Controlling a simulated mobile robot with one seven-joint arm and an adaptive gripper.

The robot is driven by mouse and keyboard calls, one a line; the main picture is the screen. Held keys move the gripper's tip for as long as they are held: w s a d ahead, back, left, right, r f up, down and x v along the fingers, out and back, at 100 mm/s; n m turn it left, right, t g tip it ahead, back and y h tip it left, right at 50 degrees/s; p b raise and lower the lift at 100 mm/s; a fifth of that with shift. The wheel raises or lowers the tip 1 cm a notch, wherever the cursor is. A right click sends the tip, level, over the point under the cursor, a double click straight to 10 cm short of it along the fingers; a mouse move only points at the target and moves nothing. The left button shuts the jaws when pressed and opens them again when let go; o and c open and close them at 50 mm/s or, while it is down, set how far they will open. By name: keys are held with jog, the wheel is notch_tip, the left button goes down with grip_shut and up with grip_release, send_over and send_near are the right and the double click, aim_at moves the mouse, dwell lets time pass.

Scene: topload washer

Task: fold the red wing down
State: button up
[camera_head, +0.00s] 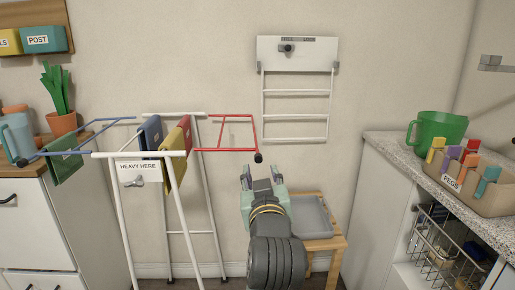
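The red wing (224,149) is a wire frame on the right side of the white drying rack (108,155). It sticks out to the right, roughly level with the rack's top, and nothing hangs on its outer part. A black knob (258,158) sits at its near outer corner. My gripper (262,175) points up and away from me, just below the knob in the picture. Its two fingers are apart with nothing seen between them. A small gap shows between fingers and knob; the depth between them is hard to tell.
The blue wing (98,133) sticks out left with a green cloth (64,157). Blue and red-yellow cloths hang on the rack's top. A wooden stool (333,243) with a grey tray (310,217) stands beside my arm. A counter (400,150) is at right, a white wall rack (297,90) behind.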

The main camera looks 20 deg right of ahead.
aim_at(259, 161)
jog(key=p+x, duration=0.2)
jog(key=x, duration=0.6)
jog(key=shift+w+d+f, duration=0.1)
jog(key=shift+w, duration=0.3)
jog(key=shift+c, duration=0.4)
grip_shut()
